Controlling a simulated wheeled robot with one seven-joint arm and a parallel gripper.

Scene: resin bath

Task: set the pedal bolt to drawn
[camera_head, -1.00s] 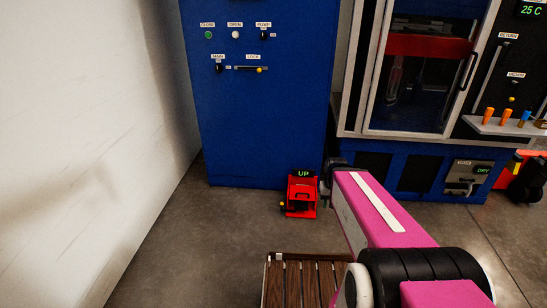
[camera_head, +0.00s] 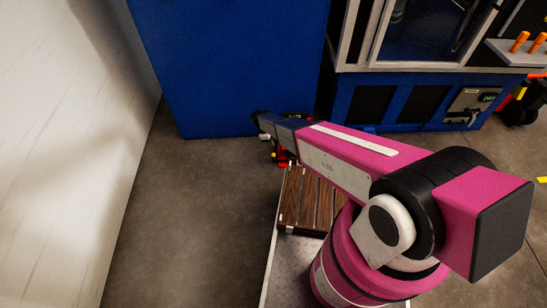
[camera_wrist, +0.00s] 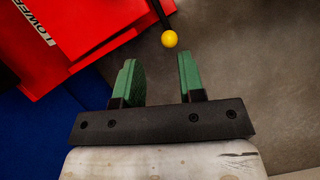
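The pedal bolt (camera_wrist: 169,39) shows in the wrist view as a yellow ball on a thin black rod, at the top just right of centre. The red pedal housing (camera_wrist: 90,30) fills the upper left, with part of a white label reading "LOWER". My gripper (camera_wrist: 157,72) has two green fingers spread apart with nothing between them. The yellow ball lies beyond the fingertips, roughly in line with the gap, and looks untouched. In the head view my arm covers most of the red pedal (camera_head: 282,156), and the fingers are small there.
A blue cabinet (camera_head: 230,65) stands behind the pedal. A brown slatted platform (camera_head: 305,200) lies on the near side of it. A white wall (camera_head: 70,120) is at the left, with bare grey floor (camera_head: 180,210) between. A glass-fronted machine (camera_head: 425,40) stands at the right.

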